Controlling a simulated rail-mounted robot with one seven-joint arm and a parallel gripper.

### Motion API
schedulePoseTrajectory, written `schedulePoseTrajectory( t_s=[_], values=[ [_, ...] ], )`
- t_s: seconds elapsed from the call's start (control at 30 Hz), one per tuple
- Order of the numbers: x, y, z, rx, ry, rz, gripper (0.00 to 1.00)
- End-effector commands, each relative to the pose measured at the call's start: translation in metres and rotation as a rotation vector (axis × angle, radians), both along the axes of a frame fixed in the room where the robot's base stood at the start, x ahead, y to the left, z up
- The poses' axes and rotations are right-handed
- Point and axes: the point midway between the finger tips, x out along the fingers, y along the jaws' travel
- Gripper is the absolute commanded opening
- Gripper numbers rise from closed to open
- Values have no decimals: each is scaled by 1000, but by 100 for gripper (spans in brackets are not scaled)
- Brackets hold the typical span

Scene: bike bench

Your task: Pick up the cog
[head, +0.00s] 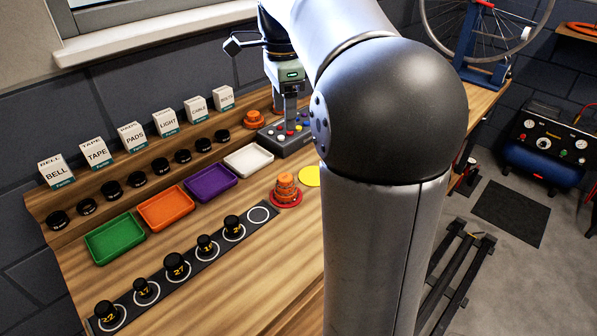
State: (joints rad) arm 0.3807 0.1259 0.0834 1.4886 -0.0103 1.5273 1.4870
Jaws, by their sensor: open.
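No toothed cog can be told for certain at this size. An orange stepped stack of round pieces (285,187) stands on a red round base on the bench, and a second orange round piece (254,119) sits farther back beside the grey button box. Either may be or hold the cog. My gripper (290,112) points down over the grey button box (286,137), behind and apart from the orange stack. It is open, its fingers small and partly lost against the box, with nothing seen between them. My large arm link hides the bench to the right.
Green (115,239), orange (166,208), purple (210,183) and white (248,160) trays line the bench. A dark strip (203,258) bears several black numbered pieces, with an empty ring at its right end. Labelled boxes (97,153) and black round pieces stand behind. A yellow disc (309,176) lies beside the stack.

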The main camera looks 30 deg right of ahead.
Motion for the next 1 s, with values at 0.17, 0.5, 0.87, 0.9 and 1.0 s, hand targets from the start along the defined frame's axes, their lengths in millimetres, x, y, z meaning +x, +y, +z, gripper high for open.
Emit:
schedulePoseTrajectory(
  t_s=[0.17,0.5,0.87,0.9,1.0],
  values=[
    [-1,1,-34,2,6,1,62],
    [-1,0,-102,1,3,2,62],
    [-1,-2,-135,1,4,2,62],
    [-1,-2,-141,1,4,2,62],
    [-1,-3,-157,1,4,2,62]
  ],
)
